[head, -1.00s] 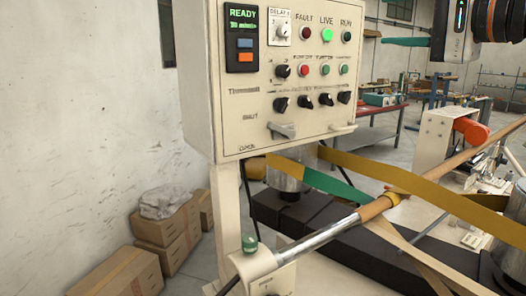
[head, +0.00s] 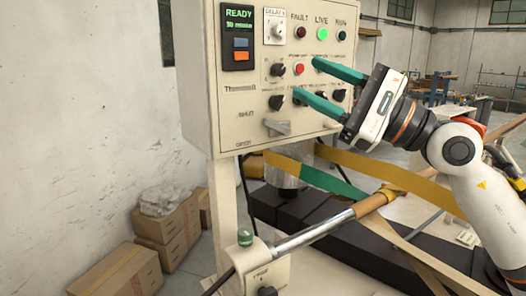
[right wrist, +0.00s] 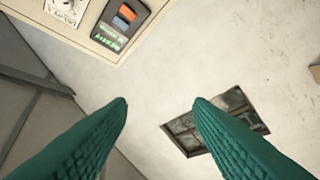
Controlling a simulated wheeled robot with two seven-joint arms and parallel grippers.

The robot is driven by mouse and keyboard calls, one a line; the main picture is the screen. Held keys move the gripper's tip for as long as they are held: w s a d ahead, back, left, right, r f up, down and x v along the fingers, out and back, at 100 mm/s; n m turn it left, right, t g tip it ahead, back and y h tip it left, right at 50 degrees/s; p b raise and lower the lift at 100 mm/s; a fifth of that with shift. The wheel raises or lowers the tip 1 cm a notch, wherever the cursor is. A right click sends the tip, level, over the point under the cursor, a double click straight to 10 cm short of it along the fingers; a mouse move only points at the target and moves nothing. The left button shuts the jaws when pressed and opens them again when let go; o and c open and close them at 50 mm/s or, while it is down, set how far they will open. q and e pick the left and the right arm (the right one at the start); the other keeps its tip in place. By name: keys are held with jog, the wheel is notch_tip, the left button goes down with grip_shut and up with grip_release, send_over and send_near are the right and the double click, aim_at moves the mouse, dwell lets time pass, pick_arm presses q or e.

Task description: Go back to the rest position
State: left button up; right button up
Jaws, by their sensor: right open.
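My right gripper (head: 305,78) has two green fingers. They are spread apart with nothing between them. In the head view it is in front of the lower right part of the cream control panel (head: 238,105), and hides some of its knobs and buttons. I cannot tell whether the fingers touch the panel. The panel's display (right wrist: 118,25) shows at the top of that view, and in the head view the display (head: 238,17) reads READY. My left gripper is not in view.
Below the panel, a metal and wooden rod (head: 315,235) and a yellow-green belt (head: 345,187) cross the machine. Cardboard boxes (head: 125,272) stand on the floor at the left by the wall. A window (right wrist: 215,122) shows in the right wrist view.

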jog(key=d+f+n+t+h, duration=0.3)
jog(key=d+f+n+h, duration=0.35)
jog(key=f, duration=0.55)
jog(key=d+f+n+t+h, duration=0.3)
jog(key=f+n+h, duration=0.55)
jog(key=f, duration=0.35)
jog(key=d+f+n+t+h, duration=0.35)
jog(key=f+n+h, duration=0.45)
jog(key=f, duration=0.4)
jog(key=s+d+f+m+g+y, duration=0.1)
jog(key=s+f+m+g, duration=0.1)
jog(key=s+f+g, duration=0.4)
jog(key=s+f+m+g, duration=0.2)
jog(key=s+f, duration=0.1)
jog(key=f, duration=0.6)
jog(key=s+a+f+m+g+y, duration=0.15)
jog(key=s+f+g, duration=0.3)
jog(key=s, duration=0.45)
jog(key=s+f+m+g+y, duration=0.1)
jog(key=s+f+m+g, duration=0.2)
jog(key=s+f, duration=0.35)
notch_tip(320, 180, down, 24)
jog(key=s, duration=0.2)
jog(key=s+d+f+g, duration=0.2)
jog(key=s+f, duration=1.4)
jog(key=shift+s+d+f+n+h, duration=0.25)
jog(key=shift+s+n+h, duration=0.1)
jog(key=shift+s+n, duration=0.1)
